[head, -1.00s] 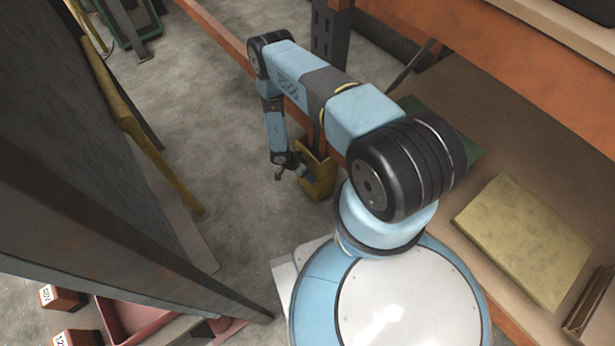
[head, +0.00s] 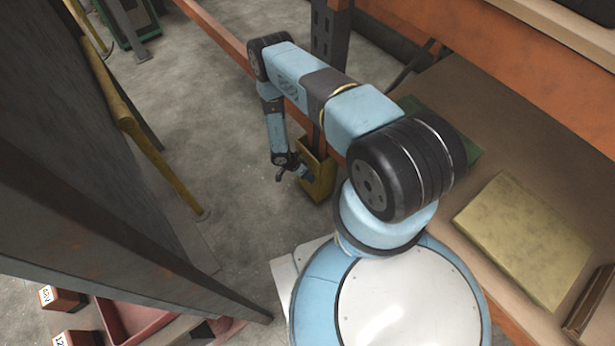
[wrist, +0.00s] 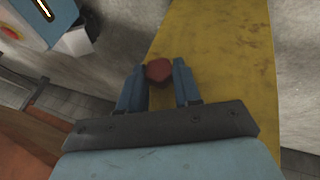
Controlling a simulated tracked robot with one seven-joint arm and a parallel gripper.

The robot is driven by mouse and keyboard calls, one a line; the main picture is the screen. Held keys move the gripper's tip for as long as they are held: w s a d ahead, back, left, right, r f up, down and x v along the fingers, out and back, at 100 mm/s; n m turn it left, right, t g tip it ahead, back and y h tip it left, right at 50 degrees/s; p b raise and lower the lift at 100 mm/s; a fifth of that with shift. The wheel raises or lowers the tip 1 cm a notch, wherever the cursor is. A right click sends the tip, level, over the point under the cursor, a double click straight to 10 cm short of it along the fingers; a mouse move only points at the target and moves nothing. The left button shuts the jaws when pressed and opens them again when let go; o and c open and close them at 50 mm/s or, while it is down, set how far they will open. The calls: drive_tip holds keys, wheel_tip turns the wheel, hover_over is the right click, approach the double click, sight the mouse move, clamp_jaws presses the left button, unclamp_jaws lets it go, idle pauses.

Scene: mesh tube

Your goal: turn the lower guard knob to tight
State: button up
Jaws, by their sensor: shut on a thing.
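The knob (wrist: 158,71) is a small dark red piece on the yellow guard (wrist: 220,50) in the wrist view. My gripper (wrist: 160,84) has its two blue fingers on either side of the knob and is shut on it. In the head view my gripper (head: 308,174) is down at the yellow guard (head: 321,178), which stands at the foot of a rack upright. The knob cannot be made out in the head view. No mark showing how tight the knob is can be read.
An orange rack shelf with a pale yellow panel (head: 524,236) lies to the right. A yellow rail (head: 150,140) and a large dark panel stand at the left. A red tray (head: 135,312) and labelled red boxes (head: 62,298) are at the lower left. Concrete floor between is clear.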

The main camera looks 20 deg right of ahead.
drive_tip(key=shift+w+r+t+y, duration=0.15)
drive_tip(key=shift+t+y, duration=0.15)
drive_tip(key=shift+t, duration=0.5)
drive_tip(key=o, duration=1.1)
drive_tip(key=shift+c, duration=0.2)
drive_tip(key=v, duration=1.3)
drive_tip(key=shift+a+r, duration=0.2)
drive_tip(key=shift+a, duration=0.05)
